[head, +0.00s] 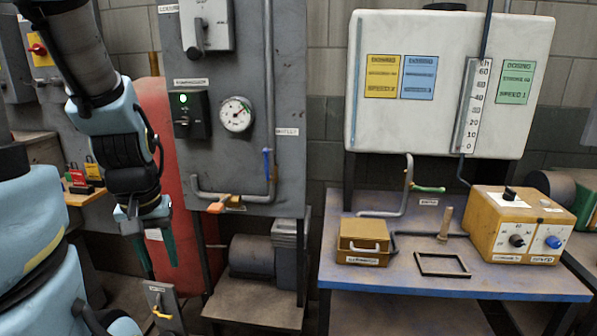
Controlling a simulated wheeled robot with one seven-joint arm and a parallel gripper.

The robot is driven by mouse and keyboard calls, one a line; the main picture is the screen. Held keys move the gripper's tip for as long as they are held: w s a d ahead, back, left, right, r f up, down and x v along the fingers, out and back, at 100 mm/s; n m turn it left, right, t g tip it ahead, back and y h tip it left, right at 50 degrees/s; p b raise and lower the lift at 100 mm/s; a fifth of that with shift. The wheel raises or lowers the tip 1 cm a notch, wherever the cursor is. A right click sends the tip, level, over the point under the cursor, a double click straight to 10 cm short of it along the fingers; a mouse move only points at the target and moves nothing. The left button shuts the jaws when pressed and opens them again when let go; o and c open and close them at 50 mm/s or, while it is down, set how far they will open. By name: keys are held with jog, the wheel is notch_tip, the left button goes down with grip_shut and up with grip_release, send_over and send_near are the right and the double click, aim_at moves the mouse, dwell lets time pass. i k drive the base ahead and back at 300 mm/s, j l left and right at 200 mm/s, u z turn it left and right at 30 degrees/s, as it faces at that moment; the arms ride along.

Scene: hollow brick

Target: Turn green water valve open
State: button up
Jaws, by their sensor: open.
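The green water valve handle (428,188) sticks out to the right from a bent grey pipe (407,185) under the white tank. The handle lies about level, just above a small label that is too small to read surely. My gripper (160,262) hangs pointing down at the left, in front of the red cylinder. Its dark green fingers are apart with nothing seen between them. It is well to the left of the valve and lower in the picture, not touching it.
The blue-topped bench (450,281) below the valve holds a yellow-brown box (363,236), an upright wooden-handled tool (446,222), a black frame (441,265) and a control box (530,213). The grey panel (271,100), with blue and orange valve handles, stands between gripper and bench.

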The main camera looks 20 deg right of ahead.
aim_at(428, 189)
jog(key=k+l+z, duration=0.1)
jog(key=l, duration=1.3)
